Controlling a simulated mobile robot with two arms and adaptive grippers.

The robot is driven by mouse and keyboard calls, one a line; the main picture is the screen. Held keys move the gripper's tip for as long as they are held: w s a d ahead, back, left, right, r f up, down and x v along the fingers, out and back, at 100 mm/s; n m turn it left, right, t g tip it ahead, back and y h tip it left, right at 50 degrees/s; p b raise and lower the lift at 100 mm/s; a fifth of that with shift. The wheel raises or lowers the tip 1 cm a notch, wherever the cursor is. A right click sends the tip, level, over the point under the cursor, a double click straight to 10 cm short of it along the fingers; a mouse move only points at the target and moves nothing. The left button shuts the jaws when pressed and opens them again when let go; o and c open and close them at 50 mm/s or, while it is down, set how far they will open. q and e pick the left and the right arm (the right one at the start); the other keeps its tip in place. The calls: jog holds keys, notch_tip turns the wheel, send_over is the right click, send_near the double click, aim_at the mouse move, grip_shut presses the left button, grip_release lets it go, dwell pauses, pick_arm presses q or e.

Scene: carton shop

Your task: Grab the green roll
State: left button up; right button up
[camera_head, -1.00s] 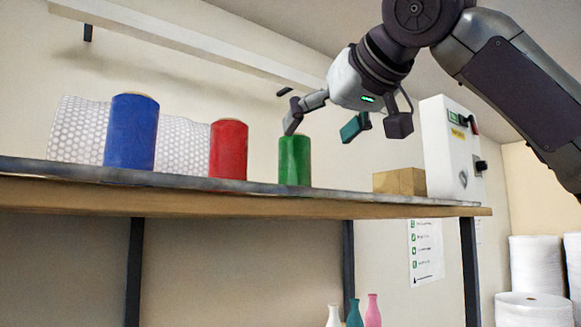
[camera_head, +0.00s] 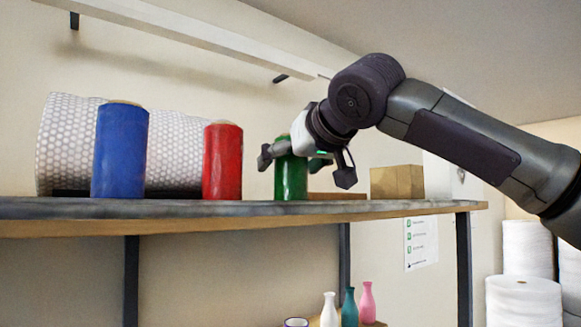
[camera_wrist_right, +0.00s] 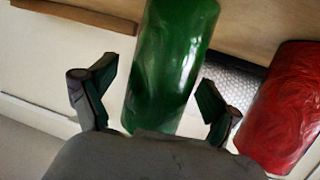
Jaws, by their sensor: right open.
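The green roll (camera_head: 291,178) stands upright on the shelf, to the right of the red roll (camera_head: 222,162). My right gripper (camera_head: 296,156) is at the upper part of the green roll, with one finger to its left and the other to its right. In the right wrist view the green roll (camera_wrist_right: 170,65) lies between the two open fingers (camera_wrist_right: 155,105), with a gap visible on each side. The red roll (camera_wrist_right: 285,110) is just beyond the right finger there. My left gripper is not in view.
A blue roll (camera_head: 120,151) stands left of the red one, before a bubble-wrap roll (camera_head: 62,145). A cardboard box (camera_head: 397,182) sits to the right on the shelf (camera_head: 240,217). Bottles (camera_head: 349,308) stand below, and white rolls (camera_head: 524,300) are at the right.

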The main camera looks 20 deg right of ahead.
jog(key=shift+s, duration=0.2)
jog(key=c, duration=0.6)
jog(key=shift+w, duration=0.1)
jog(key=c, duration=0.9)
jog(key=shift+o, duration=0.2)
jog(key=shift+r, duration=0.15)
